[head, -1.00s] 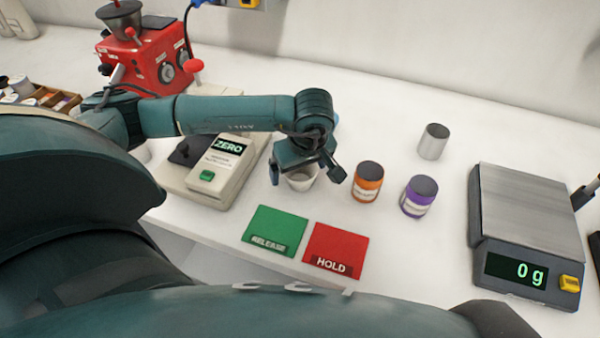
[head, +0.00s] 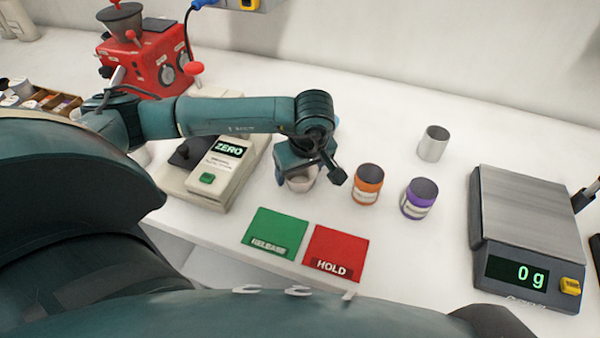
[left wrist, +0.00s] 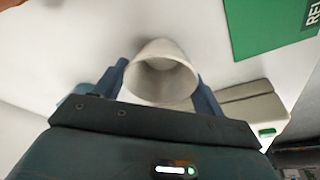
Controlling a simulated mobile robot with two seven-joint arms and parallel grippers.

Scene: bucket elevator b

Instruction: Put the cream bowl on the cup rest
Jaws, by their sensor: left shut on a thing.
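The cream bowl (head: 302,184) is a small, pale, cup-like vessel. It sits between the fingers of my left gripper (head: 308,178), partly hidden under the gripper in the head view. In the left wrist view my left gripper (left wrist: 162,88) is shut on the bowl (left wrist: 160,80), with a finger on each side and its open mouth facing the camera. I cannot tell whether the bowl still touches the table. No part is clearly recognisable as the cup rest. My right gripper is not in view.
A beige device marked ZERO (head: 218,175) stands left of the bowl, a red machine (head: 150,60) behind it. Green (head: 275,230) and red (head: 337,248) pads lie in front. Orange (head: 367,186) and purple (head: 419,200) jars, a metal cup (head: 433,143) and a scale (head: 530,215) stand right.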

